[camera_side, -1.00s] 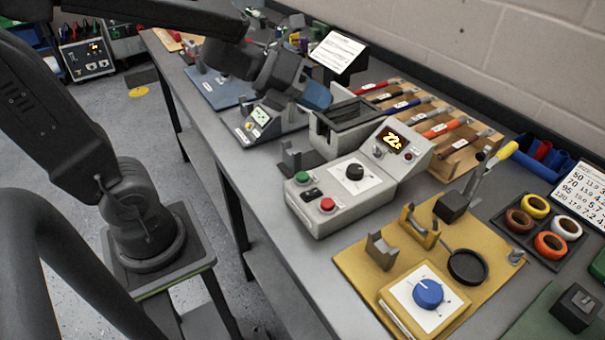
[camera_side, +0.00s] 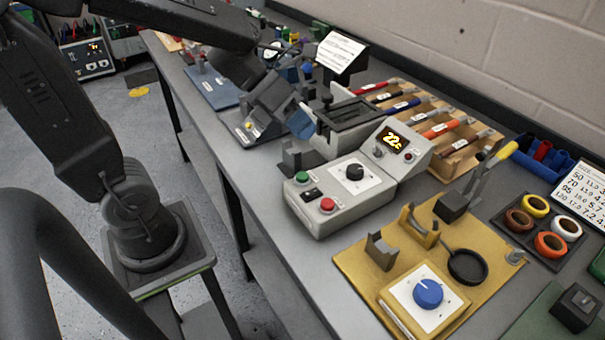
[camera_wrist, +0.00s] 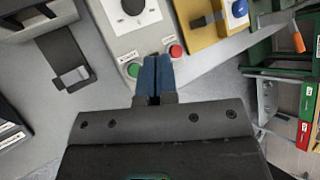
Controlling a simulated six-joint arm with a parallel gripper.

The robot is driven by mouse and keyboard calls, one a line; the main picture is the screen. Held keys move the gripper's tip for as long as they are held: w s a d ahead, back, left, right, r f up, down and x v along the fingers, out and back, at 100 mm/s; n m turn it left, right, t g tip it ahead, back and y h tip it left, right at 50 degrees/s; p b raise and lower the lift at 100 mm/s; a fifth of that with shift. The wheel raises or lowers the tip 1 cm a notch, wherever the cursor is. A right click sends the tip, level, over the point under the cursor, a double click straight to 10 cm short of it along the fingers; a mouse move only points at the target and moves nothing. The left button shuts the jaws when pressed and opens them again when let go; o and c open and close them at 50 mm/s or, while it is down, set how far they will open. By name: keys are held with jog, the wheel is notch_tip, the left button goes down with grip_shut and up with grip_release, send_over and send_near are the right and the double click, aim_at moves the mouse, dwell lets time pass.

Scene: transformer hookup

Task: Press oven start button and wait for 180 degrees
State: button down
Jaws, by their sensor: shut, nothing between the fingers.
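The oven control unit is a grey box (camera_side: 345,212) with a sloped display panel at its right. Its display (camera_side: 390,141) glows yellow and reads about 22 C. A green button (camera_side: 302,177) and a red button (camera_side: 327,204) sit on its front end, with a black dial (camera_side: 354,172) behind. My gripper (camera_side: 301,125) has blue fingers, shut and empty, beyond and above the green button in the side view. In the wrist view the shut fingertips (camera_wrist: 153,62) appear between the green button (camera_wrist: 133,70) and the red button (camera_wrist: 176,51), apparently touching neither.
A dark open-topped fixture (camera_side: 350,120) stands behind the oven box, with a small grey bracket (camera_side: 298,157) beside it. A yellow board (camera_side: 360,262) with a blue knob (camera_side: 428,292) lies at the front right. Bare grey bench lies along the near edge.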

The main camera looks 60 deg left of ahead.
aim_at(302, 173)
jog(key=shift+f, duration=3.5)
jog(key=shift+f, duration=0.1)
jog(key=shift+f, duration=0.3)
jog(key=shift+f, duration=0.45)
jog(key=shift+r, duration=0.9)
jog(key=shift+r, duration=2.5)
